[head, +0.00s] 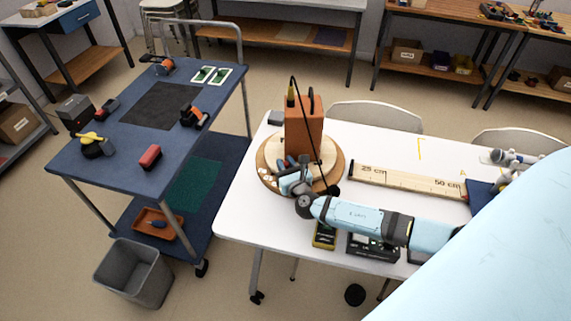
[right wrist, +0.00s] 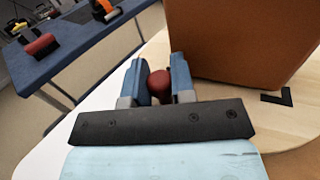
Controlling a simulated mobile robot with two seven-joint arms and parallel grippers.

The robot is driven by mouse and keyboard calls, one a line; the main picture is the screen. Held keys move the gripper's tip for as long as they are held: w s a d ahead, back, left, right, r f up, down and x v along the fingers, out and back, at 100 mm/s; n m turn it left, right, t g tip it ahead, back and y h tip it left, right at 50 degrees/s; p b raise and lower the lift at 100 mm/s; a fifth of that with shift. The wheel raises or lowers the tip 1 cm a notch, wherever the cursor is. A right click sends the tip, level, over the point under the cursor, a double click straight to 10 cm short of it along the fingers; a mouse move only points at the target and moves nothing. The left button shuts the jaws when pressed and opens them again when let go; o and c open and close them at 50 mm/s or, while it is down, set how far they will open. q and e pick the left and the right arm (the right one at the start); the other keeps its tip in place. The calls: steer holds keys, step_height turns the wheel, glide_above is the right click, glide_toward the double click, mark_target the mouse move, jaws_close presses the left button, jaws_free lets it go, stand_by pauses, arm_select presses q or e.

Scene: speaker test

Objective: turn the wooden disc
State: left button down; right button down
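The round wooden disc (head: 268,158) lies on the white table, and its pale top also shows in the right wrist view (right wrist: 228,102). An orange-brown speaker box (head: 303,130) stands upright on it, with a black cable looping over the box. My right gripper (head: 287,165) is at the disc's near-left part, in front of the box. In the right wrist view, its blue fingers (right wrist: 160,82) are on either side of a dark red knob (right wrist: 160,86) and appear to touch it. The knob's base is hidden by the gripper. My left gripper is not in view.
A wooden ruler board (head: 405,181) lies right of the disc. A yellow meter (head: 324,236) and a black device (head: 372,247) lie near the table's front edge. A blue cart (head: 125,160) with tools stands left, and a grey bin (head: 135,272) is on the floor.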

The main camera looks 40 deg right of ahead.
steer(key=shift+w+a+r+m+g+h+p, duration=0.1)
steer(key=shift+w+a+m+g+h+p, duration=0.05)
steer(key=shift+w+m+h, duration=0.3)
steer(key=shift+w+a+r+m+g+h+p, duration=0.15)
steer(key=shift+m+h, duration=0.1)
steer(key=shift+h, duration=0.3)
steer(key=shift+w+a+f+m+g+h, duration=0.1)
steer(key=shift+w+f+m+g+h, duration=0.15)
steer(key=shift+w+m+h, duration=0.5)
steer(key=shift+r+g+h, duration=0.1)
steer(key=shift+g+h, duration=0.25)
steer(key=shift+h, duration=0.2)
steer(key=c, duration=1.2)
jaws_free()
steer(key=shift+c, duration=0.2)
steer(key=shift+w, duration=0.1)
steer(key=v, duration=1.4)
steer(key=shift+b, duration=0.35)
